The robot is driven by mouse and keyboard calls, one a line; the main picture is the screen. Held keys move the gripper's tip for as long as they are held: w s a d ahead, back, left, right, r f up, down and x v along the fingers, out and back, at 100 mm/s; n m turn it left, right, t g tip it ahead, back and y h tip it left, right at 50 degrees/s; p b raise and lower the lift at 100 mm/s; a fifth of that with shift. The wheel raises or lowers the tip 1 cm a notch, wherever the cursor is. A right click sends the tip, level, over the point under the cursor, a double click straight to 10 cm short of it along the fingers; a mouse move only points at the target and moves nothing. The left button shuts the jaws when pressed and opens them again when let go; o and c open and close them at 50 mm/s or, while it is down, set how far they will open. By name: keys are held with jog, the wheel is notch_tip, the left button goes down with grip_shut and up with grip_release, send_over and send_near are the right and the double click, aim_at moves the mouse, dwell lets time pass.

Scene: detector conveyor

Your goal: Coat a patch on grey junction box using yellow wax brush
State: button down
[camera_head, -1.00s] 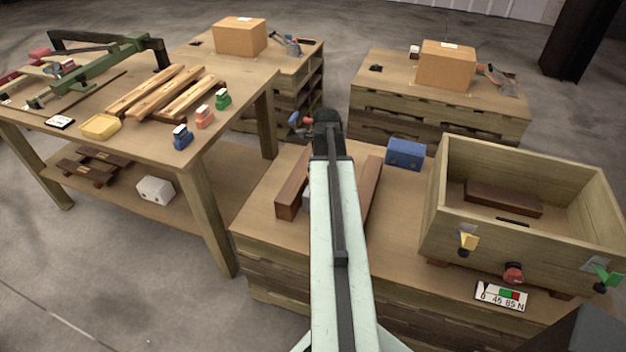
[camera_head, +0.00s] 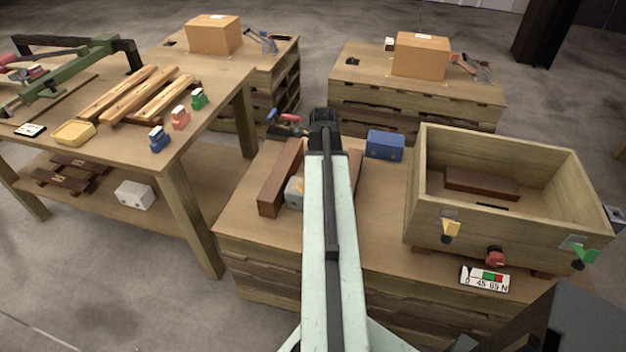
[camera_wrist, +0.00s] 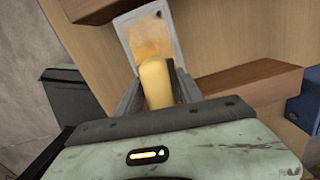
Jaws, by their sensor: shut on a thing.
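My gripper (camera_wrist: 157,82) is shut on the yellow wax brush (camera_wrist: 156,80); its rounded yellow handle stands between the fingers. The grey junction box (camera_wrist: 131,28) lies just beyond the brush in the wrist view. Its facing side carries an uneven orange-yellow patch. The handle hides the brush's far end, so I cannot tell whether it touches the box. In the head view the box (camera_head: 292,193) sits on the pallet-stack top beside a brown beam, partly behind my arm. The gripper is hidden there.
Brown beams (camera_head: 280,178) flank the box. A blue box (camera_head: 385,145) and an open wooden crate (camera_head: 425,210) with coloured fittings stand to the right. A workbench (camera_head: 215,95) with small coloured items is at the left. Two stacks with cartons stand behind.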

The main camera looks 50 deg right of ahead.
jog(key=shift+s+d, duration=0.3)
jog(key=shift+s, duration=0.4)
jog(key=shift+s+d, duration=0.25)
jog(key=shift+s, duration=0.45)
notch_tip(320, 180, up, 6)
jog(key=p, duration=0.6)
notch_tip(320, 180, up, 3)
jog(key=p, duration=0.3)
